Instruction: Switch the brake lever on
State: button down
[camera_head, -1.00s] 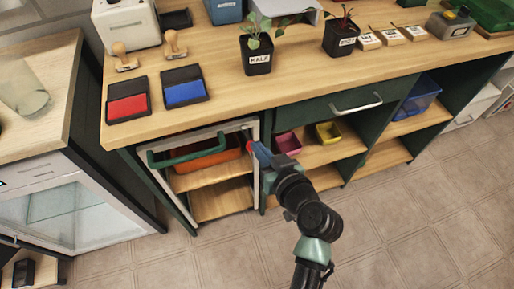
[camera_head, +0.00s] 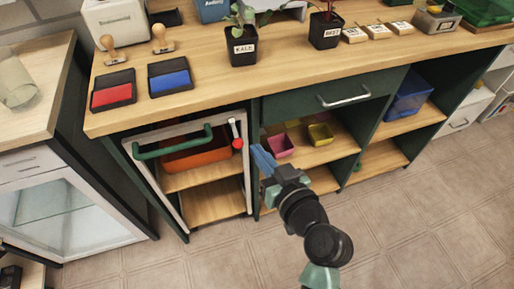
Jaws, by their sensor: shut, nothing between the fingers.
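The brake lever (camera_head: 235,132) is a short pale rod with a red knob at its lower end. It sits at the upper right corner of the light frame of a small cart (camera_head: 183,207) under the bench, and its knob hangs down. My gripper (camera_head: 263,158), with blue fingers, is shut and empty. It is just right of and slightly below the red knob, with a small gap visible between them in the picture. The green handle (camera_head: 172,146) of the cart runs across its top left.
An orange bin (camera_head: 198,158) sits in the cart. The wooden bench (camera_head: 215,82) above holds ink pads, stamps and potted plants. To the right, open shelves hold a pink bin (camera_head: 280,146), a yellow bin (camera_head: 320,134) and a blue bin (camera_head: 410,98). The tiled floor in front is clear.

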jog(key=s+d+f, duration=0.1)
jog(key=s+d, duration=0.2)
jog(key=s, duration=0.3)
jog(key=shift+s+f, duration=0.15)
jog(key=shift+s, duration=0.15)
jog(key=w+a+r+t+h, duration=0.1)
jog(key=w+r+t+h, duration=0.2)
jog(key=r, duration=1)
jog(key=w+a+r+t, duration=0.1)
jog(key=w+r+t, duration=0.35)
jog(key=r, duration=0.75)
jog(key=s+a+r+m+t+h+p, duration=0.1)
jog(key=s+r+m+t+h, duration=0.3)
jog(key=r, duration=1)
jog(key=s+a+r+n+t+p, duration=0.15)
jog(key=s+r, duration=0.45)
jog(key=r, duration=0.9)
notch_tip(320, 180, up, 17)
jog(key=p, duration=1.7)
jog(key=shift+w+m+t, duration=0.2)
jog(key=shift+m+t, duration=0.1)
jog(key=shift+m, duration=0.05)
jog(key=shift+f, duration=0.1)
